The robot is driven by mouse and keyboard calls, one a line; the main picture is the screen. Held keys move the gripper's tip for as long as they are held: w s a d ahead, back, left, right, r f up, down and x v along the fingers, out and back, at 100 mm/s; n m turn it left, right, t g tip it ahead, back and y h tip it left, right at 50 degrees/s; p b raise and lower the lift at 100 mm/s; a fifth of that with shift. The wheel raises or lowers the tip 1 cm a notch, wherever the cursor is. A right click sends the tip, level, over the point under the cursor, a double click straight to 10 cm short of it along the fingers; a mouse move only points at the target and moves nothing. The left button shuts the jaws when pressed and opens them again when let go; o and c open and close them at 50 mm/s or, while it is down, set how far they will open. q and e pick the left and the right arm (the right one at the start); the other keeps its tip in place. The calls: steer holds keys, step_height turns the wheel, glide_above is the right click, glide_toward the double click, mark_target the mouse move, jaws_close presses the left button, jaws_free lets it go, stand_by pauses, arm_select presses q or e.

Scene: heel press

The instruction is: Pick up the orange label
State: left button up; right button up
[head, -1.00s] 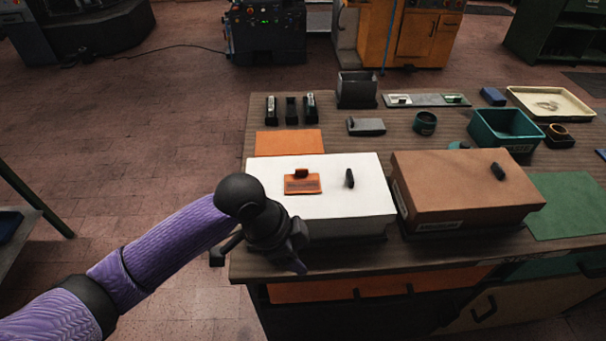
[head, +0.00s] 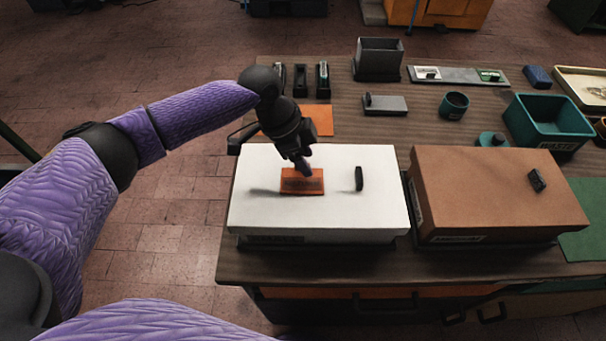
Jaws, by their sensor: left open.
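The orange label (head: 302,186) lies flat on the lid of the white box (head: 280,217), left of a small black handle. My left gripper (head: 304,170) points down over the far edge of the label. It hides the label's raised tab, and its fingertips are at or just above the tab. I cannot tell if they touch it. The jaws are open, though the gap between them is hard to see. My right gripper is not in view.
A brown box (head: 490,195) stands right of the white box. An orange mat (head: 322,120) lies behind the white box.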

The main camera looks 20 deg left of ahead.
arm_select(q)
steer(key=shift+d+f, duration=0.2)
steer(key=shift+f, duration=0.35)
jaws_close()
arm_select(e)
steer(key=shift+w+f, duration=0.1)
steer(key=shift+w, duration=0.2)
arm_select(q)
steer(key=shift+r, duration=0.1)
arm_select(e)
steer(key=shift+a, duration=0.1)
arm_select(q)
step_height(320, 180, up, 9)
steer(key=shift+r+p, duration=0.1)
steer(key=shift+p, duration=0.65)
step_height(320, 180, up, 4)
steer(key=p, duration=0.3)
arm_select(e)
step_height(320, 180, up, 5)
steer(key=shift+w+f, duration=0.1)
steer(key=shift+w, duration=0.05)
arm_select(q)
steer(key=shift+f, duration=0.2)
